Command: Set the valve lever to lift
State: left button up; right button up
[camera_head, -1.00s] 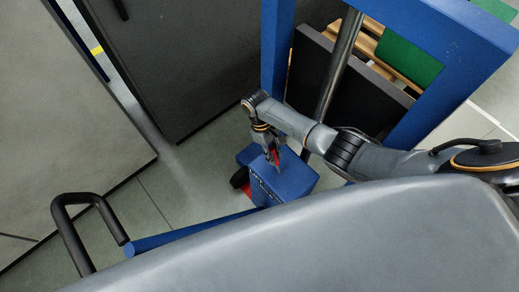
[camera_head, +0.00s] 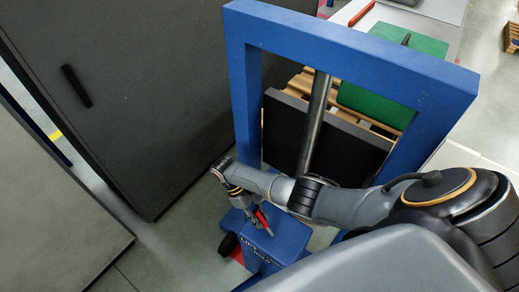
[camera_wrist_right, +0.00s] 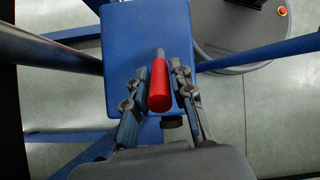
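The valve lever (camera_head: 262,216) has a red grip and stands up from the blue pump block (camera_head: 283,240) at the foot of the blue lifting frame. In the right wrist view the red grip (camera_wrist_right: 160,88) lies between the fingers of my right gripper (camera_wrist_right: 160,72), over the top of the block (camera_wrist_right: 125,35). The fingers are open, with a narrow gap on each side of the grip. In the head view my right gripper (camera_head: 250,210) is beside the lever. Small lettering on the block's front is too small to read. My left gripper is not in view.
The blue frame (camera_head: 239,105) stands close beyond my right arm, with a steel cylinder (camera_head: 316,120) and a black panel (camera_head: 285,125) in it. A dark cabinet (camera_head: 130,100) is at the left. A green sheet (camera_head: 375,98) and wooden pallet lie behind the frame.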

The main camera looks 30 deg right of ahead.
jog(key=shift+o, duration=1.2)
jog(key=shift+w+r, duration=0.1)
jog(key=shift+r, duration=0.05)
jog(key=v, duration=1.1)
jog(key=shift+w+r, duration=0.2)
jog(key=shift+r, duration=0.05)
jog(key=shift+a+f, duration=0.1)
